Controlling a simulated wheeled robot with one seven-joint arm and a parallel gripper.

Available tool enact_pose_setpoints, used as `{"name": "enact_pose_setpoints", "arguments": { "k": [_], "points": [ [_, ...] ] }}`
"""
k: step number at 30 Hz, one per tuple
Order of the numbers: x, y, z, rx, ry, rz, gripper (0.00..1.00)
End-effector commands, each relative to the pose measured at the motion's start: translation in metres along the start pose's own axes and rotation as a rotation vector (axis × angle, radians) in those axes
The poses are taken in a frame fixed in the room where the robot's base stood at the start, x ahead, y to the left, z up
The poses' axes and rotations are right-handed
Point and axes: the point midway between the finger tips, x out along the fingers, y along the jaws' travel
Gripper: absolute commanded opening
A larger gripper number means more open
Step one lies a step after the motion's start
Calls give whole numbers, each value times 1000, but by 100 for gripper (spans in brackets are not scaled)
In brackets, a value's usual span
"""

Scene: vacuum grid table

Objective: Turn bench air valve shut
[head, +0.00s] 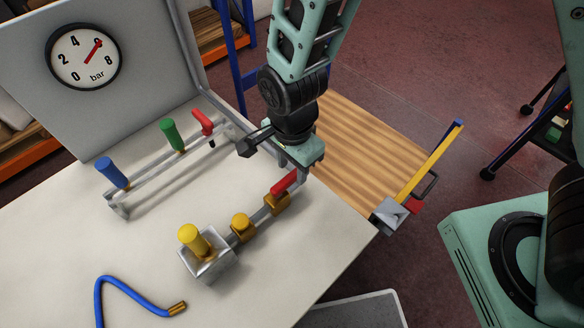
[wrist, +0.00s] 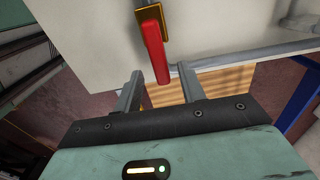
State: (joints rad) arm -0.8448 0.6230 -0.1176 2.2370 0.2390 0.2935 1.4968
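The bench air valve has a brass body (head: 277,203) on a short pipe along the near edge of the bench. Its red lever (head: 284,183) lies roughly in line with the pipe. In the wrist view the red lever (wrist: 154,52) extends from the brass body (wrist: 149,16) toward my gripper. My gripper (head: 295,166) is at the lever's free end, above the bench edge. In the wrist view the gripper (wrist: 161,78) is open, with the lever's end appearing between its two fingers and a gap on each side. I cannot tell whether either finger touches it.
A round gauge (head: 84,56) on the grey panel has its red needle up and right, past 4. A rail carries blue (head: 112,172), green (head: 173,134) and red (head: 202,122) handles. A yellow knob (head: 193,239) and blue hose (head: 132,295) are nearer. A wooden surface (head: 365,140) lies beyond.

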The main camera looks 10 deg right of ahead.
Motion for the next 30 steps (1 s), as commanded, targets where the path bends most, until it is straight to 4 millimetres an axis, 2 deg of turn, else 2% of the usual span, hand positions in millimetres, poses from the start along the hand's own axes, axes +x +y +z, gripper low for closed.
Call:
{"name": "enact_pose_setpoints", "arguments": {
  "k": [6, 15, 16, 20, 30],
  "points": [
    [18, 0, 0, 0, 0, 0, 40],
    [21, 0, 0, 0, 0, -1, 40],
    [21, 0, 0, 0, 0, -1, 37],
    [20, 0, 0, 0, 0, -1, 1],
    [20, -7, 5, 7, 0, -1, 0]
  ]
}}
